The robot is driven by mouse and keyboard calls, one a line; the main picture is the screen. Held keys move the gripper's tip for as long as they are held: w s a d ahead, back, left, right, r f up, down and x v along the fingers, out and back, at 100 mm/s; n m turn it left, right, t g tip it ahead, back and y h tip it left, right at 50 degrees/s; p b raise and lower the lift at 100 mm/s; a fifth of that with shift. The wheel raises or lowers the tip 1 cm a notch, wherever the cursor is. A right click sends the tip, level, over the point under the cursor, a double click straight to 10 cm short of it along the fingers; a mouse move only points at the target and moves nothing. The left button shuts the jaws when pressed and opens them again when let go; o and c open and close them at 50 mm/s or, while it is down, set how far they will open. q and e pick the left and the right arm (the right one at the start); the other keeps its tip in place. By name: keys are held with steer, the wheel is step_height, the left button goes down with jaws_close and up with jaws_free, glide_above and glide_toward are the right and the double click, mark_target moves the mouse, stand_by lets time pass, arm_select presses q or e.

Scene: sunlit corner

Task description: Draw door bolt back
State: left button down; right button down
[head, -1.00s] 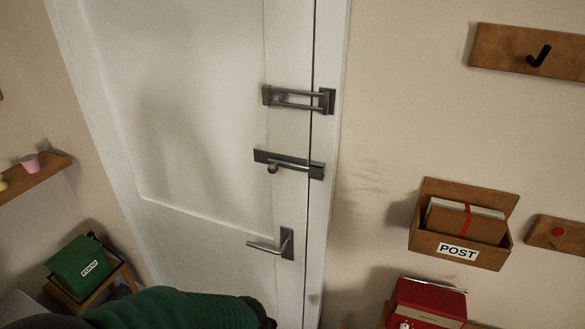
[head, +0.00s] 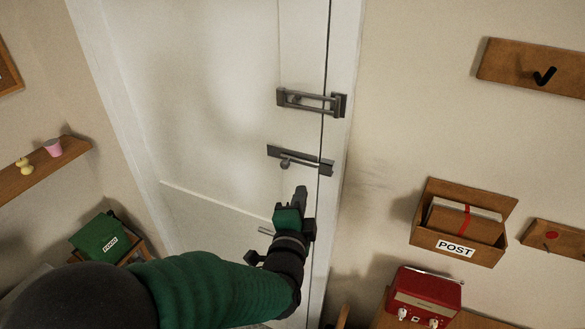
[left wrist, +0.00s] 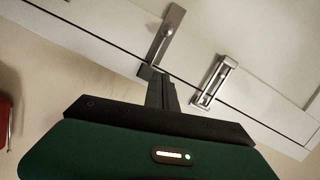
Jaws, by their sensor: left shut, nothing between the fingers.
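The dark metal door bolt (head: 297,158) is mounted on the white door (head: 215,140), with its right end across the gap at the door's edge. Its round knob (head: 284,164) hangs below the bar, towards the left. The bolt also shows at the top of the left wrist view (left wrist: 173,22). My left gripper (head: 300,191) is shut and empty, its fingertips just below the bolt and right of the knob, apparently apart from it. The shut fingers also show in the left wrist view (left wrist: 161,88). My right gripper is not in view.
A bar-type door guard (head: 310,102) sits above the bolt. The lever handle (head: 265,231) is mostly hidden behind my left gripper. On the right wall are a POST box (head: 455,248) and a hook board (head: 540,70); a red radio (head: 425,296) stands below.

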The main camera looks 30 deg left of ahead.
arm_select(q)
steer(key=shift+w, duration=0.15)
steer(key=p, duration=0.3)
glide_toward(295, 160)
steer(key=w+d+r, duration=0.1)
steer(key=w+d, duration=0.2)
steer(key=w, duration=0.2)
steer(key=a, duration=0.1)
steer(key=a+p, duration=0.2)
steer(key=shift+s+a+f, duration=0.2)
steer(key=shift+a+f, duration=0.05)
steer(key=shift+f, duration=0.1)
steer(key=shift+s+a+f, duration=0.1)
steer(key=shift+s+a, duration=0.05)
steer(key=shift+a, duration=0.2)
